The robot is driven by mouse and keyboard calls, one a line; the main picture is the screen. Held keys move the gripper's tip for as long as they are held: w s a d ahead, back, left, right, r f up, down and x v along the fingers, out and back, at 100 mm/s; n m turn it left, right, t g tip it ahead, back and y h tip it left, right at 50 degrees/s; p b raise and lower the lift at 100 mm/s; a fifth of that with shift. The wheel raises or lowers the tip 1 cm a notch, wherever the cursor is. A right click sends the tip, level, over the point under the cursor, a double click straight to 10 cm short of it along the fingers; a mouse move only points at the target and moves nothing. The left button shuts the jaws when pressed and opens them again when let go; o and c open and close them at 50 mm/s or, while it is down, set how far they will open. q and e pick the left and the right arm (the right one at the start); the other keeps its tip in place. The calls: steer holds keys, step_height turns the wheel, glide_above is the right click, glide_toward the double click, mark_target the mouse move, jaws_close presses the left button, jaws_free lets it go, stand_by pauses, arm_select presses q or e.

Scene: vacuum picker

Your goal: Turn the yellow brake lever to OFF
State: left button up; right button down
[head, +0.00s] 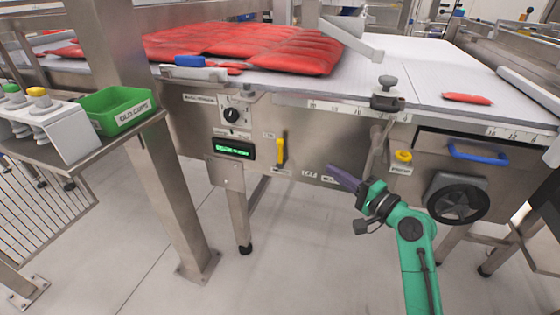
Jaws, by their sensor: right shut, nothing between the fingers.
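The yellow brake lever (281,152) is on the steel front panel of the conveyor, right of the green display. It stands about upright, between a small label above and another below; I cannot read them surely. My right gripper (335,172) is at the end of the green arm from the lower right. Its dark fingers are shut and empty. They point left toward the lever, to its right and slightly lower in the picture, with a visible gap between. My left gripper is not in view.
A black dial (231,115) and a green display (234,149) are left of the lever. A yellow knob (403,156), a black handwheel (458,198) and a blue drawer handle (478,153) are to the right. Red packs (250,45) lie on the belt. A green bin (115,108) stands left.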

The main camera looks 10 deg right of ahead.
glide_toward(281, 153)
steer(key=w, duration=0.1)
steer(key=w+d, duration=0.1)
steer(key=w, duration=0.1)
steer(key=w+d+r, duration=0.1)
steer(key=w, duration=0.1)
steer(key=shift+w+d+b, duration=0.2)
steer(key=shift+w+b, duration=0.05)
steer(key=shift+b, duration=0.05)
steer(key=a, duration=0.1)
steer(key=w+a, duration=0.1)
steer(key=shift+a, duration=0.35)
steer(key=shift+w+a, duration=0.15)
steer(key=shift+a, duration=0.35)
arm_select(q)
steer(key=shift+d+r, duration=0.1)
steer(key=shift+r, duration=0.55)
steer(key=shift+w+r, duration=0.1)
